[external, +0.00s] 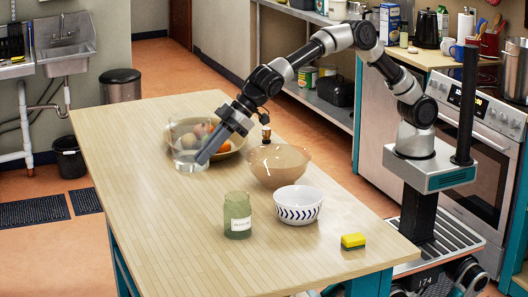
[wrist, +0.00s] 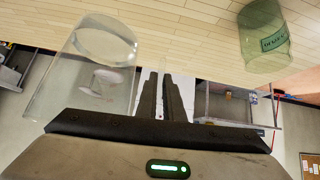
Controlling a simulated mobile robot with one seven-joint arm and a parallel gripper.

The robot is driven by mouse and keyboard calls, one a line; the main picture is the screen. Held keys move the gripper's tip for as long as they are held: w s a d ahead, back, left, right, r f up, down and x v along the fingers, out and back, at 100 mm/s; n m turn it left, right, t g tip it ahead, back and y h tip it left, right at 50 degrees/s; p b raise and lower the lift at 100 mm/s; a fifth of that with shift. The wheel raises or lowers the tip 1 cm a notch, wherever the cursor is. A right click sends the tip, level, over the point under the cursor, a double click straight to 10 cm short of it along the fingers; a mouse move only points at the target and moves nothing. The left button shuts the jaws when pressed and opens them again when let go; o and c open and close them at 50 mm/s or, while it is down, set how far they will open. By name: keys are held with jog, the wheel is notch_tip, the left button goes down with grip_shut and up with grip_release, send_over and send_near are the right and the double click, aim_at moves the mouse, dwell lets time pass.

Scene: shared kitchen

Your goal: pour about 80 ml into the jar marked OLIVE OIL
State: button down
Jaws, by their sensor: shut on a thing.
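My gripper (external: 204,156) is shut at a clear glass vessel (external: 186,150), above the far left part of the table. In the wrist view the fingers (wrist: 162,76) are close together, and the clear vessel (wrist: 88,68) is beside them on the left. The exact grip point is hard to see. I cannot tell how much liquid the vessel holds. A green see-through jar (external: 237,222) with a white label stands upright on the table, nearer the camera and apart from the gripper. It also shows in the wrist view (wrist: 263,32); its label is too small to read surely.
A fruit bowl (external: 232,148) is behind the gripper. A beige bowl (external: 278,168), a white bowl with blue marks (external: 298,207) and a yellow sponge (external: 353,241) stand right of the jar. A small bottle (external: 265,132) is behind the beige bowl. The table's (external: 150,200) left side is clear.

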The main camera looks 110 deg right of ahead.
aim_at(202, 134)
notch_tip(202, 134, up, 6)
jog(key=shift+r, duration=0.1)
jog(key=s+a+n+y, duration=0.1)
jog(key=s+a, duration=0.3)
jog(key=a, duration=0.9)
jog(key=s+a+n+b, duration=0.1)
jog(key=s+a, duration=0.4)
jog(key=a, duration=0.9)
jog(key=s+a+n+y, duration=0.1)
jog(key=s+a, duration=0.3)
jog(key=a, duration=0.9)
notch_tip(202, 134, down, 14)
jog(key=shift+w+d+r, duration=0.1)
jog(key=shift+w+d, duration=0.05)
